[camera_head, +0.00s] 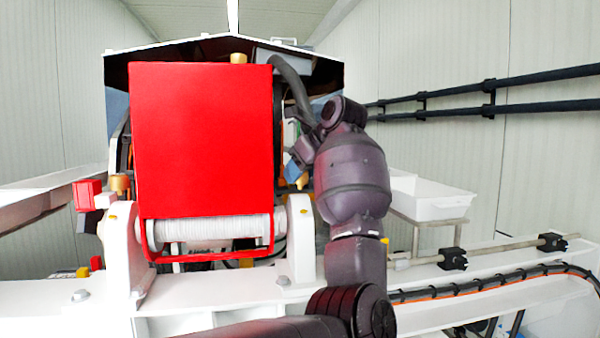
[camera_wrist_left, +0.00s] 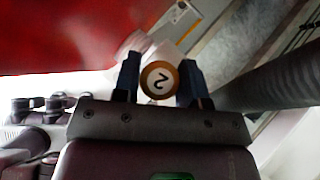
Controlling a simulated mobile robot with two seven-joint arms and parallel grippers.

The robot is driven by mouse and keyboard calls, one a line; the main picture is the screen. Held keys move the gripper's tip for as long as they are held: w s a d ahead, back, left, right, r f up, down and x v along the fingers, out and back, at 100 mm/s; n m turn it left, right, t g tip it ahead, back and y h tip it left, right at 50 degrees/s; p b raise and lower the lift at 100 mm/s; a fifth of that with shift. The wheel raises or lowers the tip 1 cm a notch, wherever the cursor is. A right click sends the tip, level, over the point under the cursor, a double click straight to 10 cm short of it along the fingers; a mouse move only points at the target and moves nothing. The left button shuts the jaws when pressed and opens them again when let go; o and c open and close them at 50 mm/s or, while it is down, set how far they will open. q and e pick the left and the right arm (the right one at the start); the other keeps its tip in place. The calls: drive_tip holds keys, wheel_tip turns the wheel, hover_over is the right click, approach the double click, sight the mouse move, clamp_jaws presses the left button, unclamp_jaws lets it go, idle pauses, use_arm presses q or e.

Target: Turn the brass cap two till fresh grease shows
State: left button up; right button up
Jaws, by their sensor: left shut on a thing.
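The brass cap two (camera_wrist_left: 159,79) shows in the left wrist view as a round cap with a gold rim and a white face bearing a dark "2", which appears upside down. My left gripper (camera_wrist_left: 159,70) has its two dark fingers on either side of the cap and is shut on it. In the head view my left gripper (camera_head: 299,165) is at the right side of the red housing, partly hidden by my own arm. A bit of brass (camera_head: 302,181) shows just below it. The cap's base is hidden, and I cannot make out grease there. My right gripper is not in view.
A large red box-shaped housing (camera_head: 205,135) stands close left of the gripper, above a white ribbed roller (camera_head: 215,228). A dark hose (camera_head: 290,75) curves above the gripper. A white tray (camera_head: 435,200) stands to the right. Dark pipes (camera_head: 490,90) run along the wall.

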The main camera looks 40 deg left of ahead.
use_arm(q)
drive_tip(key=shift+r, duration=0.2)
drive_tip(key=m+t+p, duration=0.2)
drive_tip(key=p, duration=0.1)
drive_tip(key=shift+s+d+r+m, duration=0.1)
drive_tip(key=shift+s+r+m, duration=0.1)
drive_tip(key=shift+r+m, duration=0.15)
drive_tip(key=shift+m+t+h+p, duration=0.25)
drive_tip(key=shift+t+h+p, duration=0.05)
drive_tip(key=shift+h+p, duration=0.15)
drive_tip(key=shift+w+f+m+t+p, duration=0.15)
drive_tip(key=shift+m+t+p, duration=0.25)
drive_tip(key=shift+m+p, duration=0.25)
drive_tip(key=shift+f+m+h, duration=0.25)
drive_tip(key=shift+f+m, duration=0.1)
drive_tip(key=shift+w, duration=0.1)
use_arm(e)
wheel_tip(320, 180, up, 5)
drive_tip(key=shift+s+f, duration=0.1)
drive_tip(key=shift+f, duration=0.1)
